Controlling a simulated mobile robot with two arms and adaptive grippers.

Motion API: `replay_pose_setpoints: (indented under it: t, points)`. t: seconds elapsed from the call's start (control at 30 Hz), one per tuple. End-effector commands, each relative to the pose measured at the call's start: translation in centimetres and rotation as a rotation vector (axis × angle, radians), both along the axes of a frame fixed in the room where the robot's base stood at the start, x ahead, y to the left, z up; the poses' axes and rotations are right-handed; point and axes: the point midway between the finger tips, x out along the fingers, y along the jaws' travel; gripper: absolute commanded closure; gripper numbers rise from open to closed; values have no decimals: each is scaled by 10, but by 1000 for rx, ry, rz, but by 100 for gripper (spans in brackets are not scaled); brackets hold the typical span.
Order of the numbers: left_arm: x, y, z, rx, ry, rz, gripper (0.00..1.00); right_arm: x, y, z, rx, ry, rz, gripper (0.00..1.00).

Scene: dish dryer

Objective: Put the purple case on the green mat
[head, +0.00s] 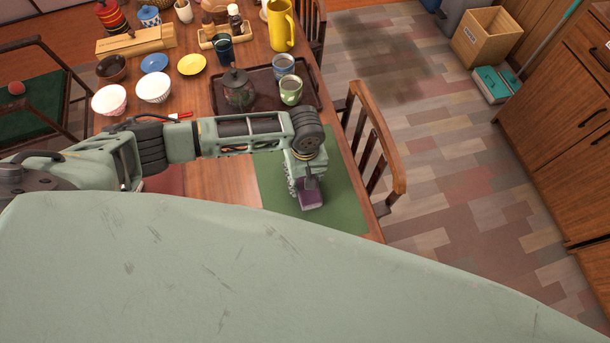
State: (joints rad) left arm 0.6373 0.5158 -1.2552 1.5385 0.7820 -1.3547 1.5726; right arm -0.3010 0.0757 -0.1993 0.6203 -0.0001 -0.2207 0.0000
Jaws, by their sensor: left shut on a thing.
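The purple case (312,198) is a small dark purple box. My left gripper (308,184) points down and is shut on it. The case shows over the green mat (346,190), which lies near the right edge of the wooden table. I cannot tell whether the case touches the mat or hangs just above it. My left arm hides part of the mat's far side. My right gripper is not in view.
Beyond my arm stand a dark tray (312,97) with a teapot (238,92) and cups, and several bowls and plates. A wooden chair (382,140) stands close against the table's right side. Part of a red mat (166,181) shows left of the green one.

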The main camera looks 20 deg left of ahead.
Motion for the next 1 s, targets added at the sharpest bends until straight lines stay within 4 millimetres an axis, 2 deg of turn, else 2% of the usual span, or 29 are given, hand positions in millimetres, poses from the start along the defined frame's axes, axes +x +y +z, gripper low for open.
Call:
replay_pose_setpoints:
  t: [0.2, 0.23, 0.4, 0.77, 0.87, 1.0]
  points:
    - [-1, 0, -3, -1, 1, 0, 80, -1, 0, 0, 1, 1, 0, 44]
    - [0, 0, -2, -1, 1, 0, 50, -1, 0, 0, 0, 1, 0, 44]
    - [0, 0, -2, 0, 0, 0, 35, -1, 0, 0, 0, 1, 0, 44]
    - [0, 0, 0, 1, -1, 0, 33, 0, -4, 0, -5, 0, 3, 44]
    - [0, -1, 8, -2, -1, 0, 33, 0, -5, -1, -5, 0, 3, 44]
    - [1, 0, 33, -3, -3, 0, 33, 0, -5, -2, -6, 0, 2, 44]
